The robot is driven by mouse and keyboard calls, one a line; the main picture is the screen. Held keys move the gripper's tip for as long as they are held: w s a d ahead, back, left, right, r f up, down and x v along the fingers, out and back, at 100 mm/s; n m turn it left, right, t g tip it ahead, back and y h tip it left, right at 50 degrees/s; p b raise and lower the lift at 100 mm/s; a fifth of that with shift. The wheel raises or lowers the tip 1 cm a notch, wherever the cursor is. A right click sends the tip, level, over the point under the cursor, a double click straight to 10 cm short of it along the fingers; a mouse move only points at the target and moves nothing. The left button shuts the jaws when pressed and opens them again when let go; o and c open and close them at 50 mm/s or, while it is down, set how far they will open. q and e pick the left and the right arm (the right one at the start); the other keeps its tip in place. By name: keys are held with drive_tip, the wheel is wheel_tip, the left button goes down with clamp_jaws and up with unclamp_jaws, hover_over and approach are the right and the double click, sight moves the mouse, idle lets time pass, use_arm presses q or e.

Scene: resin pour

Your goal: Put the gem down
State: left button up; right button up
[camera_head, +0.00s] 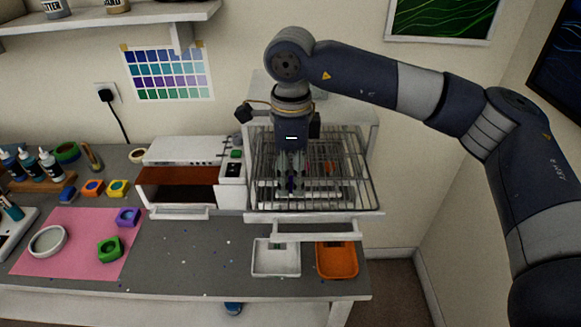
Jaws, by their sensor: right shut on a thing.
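My right gripper (290,184) points down over the wire rack (350,180) to the right of the small white oven. Its fingers are shut on the gem, which is small, dark and mostly hidden between the fingertips. I cannot tell whether the gem touches the rack wires. My left gripper is not in view.
A white tray (276,272) and an orange tray (337,275) stand in front of the rack. The white oven (185,155) has its front open. A pink mat (60,258) holds a round dish (47,228) and coloured moulds. The grey bench between is mostly clear.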

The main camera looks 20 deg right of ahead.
drive_tip(key=shift+f, duration=0.2)
drive_tip(key=shift+s+f, duration=0.1)
drive_tip(key=shift+a+f+b, duration=0.1)
drive_tip(key=shift+f+b, duration=0.05)
drive_tip(key=shift+b, duration=0.15)
drive_tip(key=o, duration=0.9)
drive_tip(key=shift+c, duration=0.2)
